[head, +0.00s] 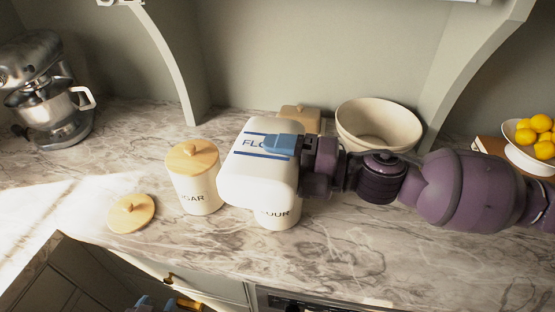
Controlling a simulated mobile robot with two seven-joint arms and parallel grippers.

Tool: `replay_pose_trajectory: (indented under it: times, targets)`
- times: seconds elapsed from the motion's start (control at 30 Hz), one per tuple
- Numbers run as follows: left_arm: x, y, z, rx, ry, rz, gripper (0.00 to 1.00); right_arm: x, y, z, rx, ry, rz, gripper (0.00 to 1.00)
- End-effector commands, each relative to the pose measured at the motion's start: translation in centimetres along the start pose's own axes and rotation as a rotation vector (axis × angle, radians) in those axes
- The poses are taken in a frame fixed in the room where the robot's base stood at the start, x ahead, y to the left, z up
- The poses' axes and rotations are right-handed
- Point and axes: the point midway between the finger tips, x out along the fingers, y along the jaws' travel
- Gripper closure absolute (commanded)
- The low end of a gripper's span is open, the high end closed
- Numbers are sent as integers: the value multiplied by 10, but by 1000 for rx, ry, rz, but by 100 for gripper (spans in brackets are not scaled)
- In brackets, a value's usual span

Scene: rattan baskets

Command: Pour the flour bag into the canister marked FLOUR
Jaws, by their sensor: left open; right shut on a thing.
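The flour bag (259,183) is white with blue stripes and blue letters, partly covered by a finger. My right gripper (285,145) is shut on it and holds it tilted over the canister marked FLOUR (278,217). The bag hides the canister's top and most of its body, so I cannot see its opening or any flour flowing. A round wooden lid (131,212) lies on the counter at the left. My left gripper (158,304) shows only its blue fingertips at the bottom edge; it is open and empty, below the counter's front edge.
The canister marked SUGAR (197,185), lid on, stands just left of the bag. A cream bowl (377,125) and a tan canister (300,115) stand behind. A stand mixer (45,95) is far left, a bowl of lemons (530,150) far right. The front counter (400,250) is clear.

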Motion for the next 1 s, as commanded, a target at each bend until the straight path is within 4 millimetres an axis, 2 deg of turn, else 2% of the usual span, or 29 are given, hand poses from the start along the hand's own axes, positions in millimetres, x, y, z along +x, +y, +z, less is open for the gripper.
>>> replay_pose_trajectory:
  times: [1.0]
  targets:
    - [-9, -1, -1, -3, -21, -1, 46, 0, 10, 2, 76, 2, 2, 73]
